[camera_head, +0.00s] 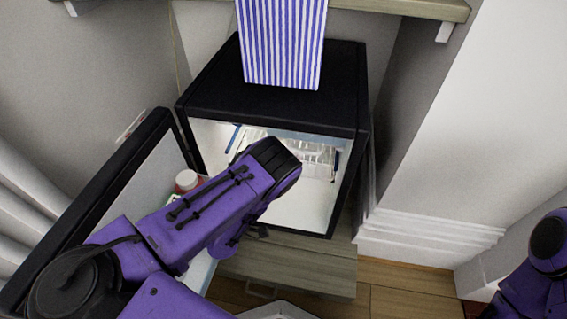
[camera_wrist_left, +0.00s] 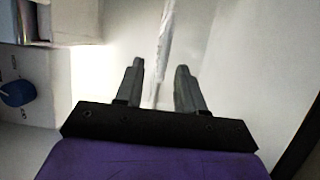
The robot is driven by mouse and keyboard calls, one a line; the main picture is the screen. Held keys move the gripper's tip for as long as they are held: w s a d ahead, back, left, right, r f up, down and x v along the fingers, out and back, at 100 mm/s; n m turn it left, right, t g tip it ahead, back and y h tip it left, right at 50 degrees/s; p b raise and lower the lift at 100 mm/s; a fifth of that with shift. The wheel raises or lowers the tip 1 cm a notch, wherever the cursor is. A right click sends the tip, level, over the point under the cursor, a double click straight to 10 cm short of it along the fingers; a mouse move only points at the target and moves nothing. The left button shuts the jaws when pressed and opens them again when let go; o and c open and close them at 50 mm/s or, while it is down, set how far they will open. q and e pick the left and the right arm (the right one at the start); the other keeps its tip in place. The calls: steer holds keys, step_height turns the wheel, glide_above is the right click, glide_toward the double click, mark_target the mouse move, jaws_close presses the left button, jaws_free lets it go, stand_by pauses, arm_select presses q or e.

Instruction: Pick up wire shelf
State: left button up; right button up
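The wire shelf (camera_head: 318,158) shows inside a small black fridge (camera_head: 270,112), partly hidden behind my left arm. Its thin wires are pale, and a blue strip shows near its left end. My left arm reaches into the open front of the fridge; its fingers are hidden in the head view. In the left wrist view my left gripper (camera_wrist_left: 158,85) is open, its two fingers apart. A thin pale bar (camera_wrist_left: 165,45), perhaps the shelf seen edge-on, runs between the fingers without clearly touching either. My right arm shows at the lower right; its gripper is out of view.
A blue-striped box (camera_head: 281,45) stands on the fridge. A wooden drawer unit (camera_head: 290,262) is below. A blue knob-like object (camera_wrist_left: 17,93) shows in the wrist view.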

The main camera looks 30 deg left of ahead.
arm_select(q)
steer(key=w+b, duration=0.1)
steer(key=w, duration=0.2)
steer(key=w+b, duration=0.1)
steer(key=w, duration=0.2)
steer(key=w+f+b, duration=0.1)
steer(key=w, duration=0.2)
steer(key=shift+w+d+b, duration=0.2)
steer(key=shift+d+b, duration=0.15)
steer(key=shift+b, duration=0.05)
steer(key=shift+w+r, duration=0.1)
steer(key=shift+w, duration=0.05)
steer(key=shift+r, duration=0.1)
jaws_close()
arm_select(e)
steer(key=shift+n+g+y, duration=0.4)
steer(key=shift+n+g, duration=0.1)
steer(key=f, duration=0.2)
steer(key=s+f, duration=0.1)
steer(key=f, duration=0.1)
steer(key=shift+s+a, duration=0.1)
steer(key=shift+a, duration=0.1)
